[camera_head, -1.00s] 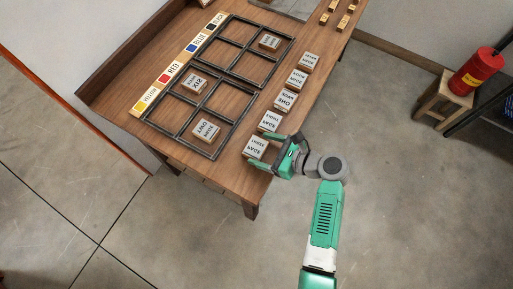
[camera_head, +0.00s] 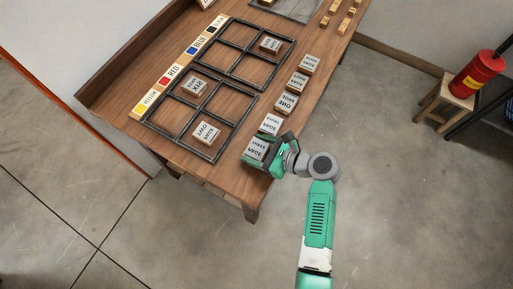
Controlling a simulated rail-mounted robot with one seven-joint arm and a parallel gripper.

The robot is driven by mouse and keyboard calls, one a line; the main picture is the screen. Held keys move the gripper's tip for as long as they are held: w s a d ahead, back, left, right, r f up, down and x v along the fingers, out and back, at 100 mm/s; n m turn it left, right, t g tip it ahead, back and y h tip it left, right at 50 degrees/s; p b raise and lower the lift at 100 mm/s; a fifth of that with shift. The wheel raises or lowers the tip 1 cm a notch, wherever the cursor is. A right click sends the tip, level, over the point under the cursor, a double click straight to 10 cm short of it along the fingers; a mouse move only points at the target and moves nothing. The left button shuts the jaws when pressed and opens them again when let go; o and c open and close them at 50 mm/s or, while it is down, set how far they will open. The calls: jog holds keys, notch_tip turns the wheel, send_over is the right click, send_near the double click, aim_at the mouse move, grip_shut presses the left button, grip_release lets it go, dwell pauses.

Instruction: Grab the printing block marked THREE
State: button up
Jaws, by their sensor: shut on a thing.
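My gripper (camera_head: 259,152) is at the front end of the right-hand row of blocks on the table. It is shut on the nearest block (camera_head: 256,147), a wooden block with a grey top, with its fingers low beside the block. The block appears to be at table height; I cannot tell whether it is lifted. Its label is upside down and too small to read surely. Just behind it stands another block (camera_head: 270,123), whose small upside-down label may read THREE. I cannot be sure which block is marked THREE.
More blocks, including one that seems marked ONE (camera_head: 286,103), continue up the table's right edge. Two dark frames (camera_head: 184,146) (camera_head: 267,88) with blocks inside lie to the left. Colour name strips (camera_head: 166,79) line the left side. A red extinguisher (camera_head: 476,72) stands far right.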

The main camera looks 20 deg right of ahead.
aim_at(258, 152)
jog(key=r+p, duration=0.1)
jog(key=s+r+p, duration=0.1)
jog(key=r, duration=0.1)
jog(key=shift+r, duration=0.15)
jog(key=s+a+r+p, duration=0.1)
jog(key=s+p, duration=0.3)
jog(key=s, duration=1.1)
jog(key=shift+a, duration=0.35)
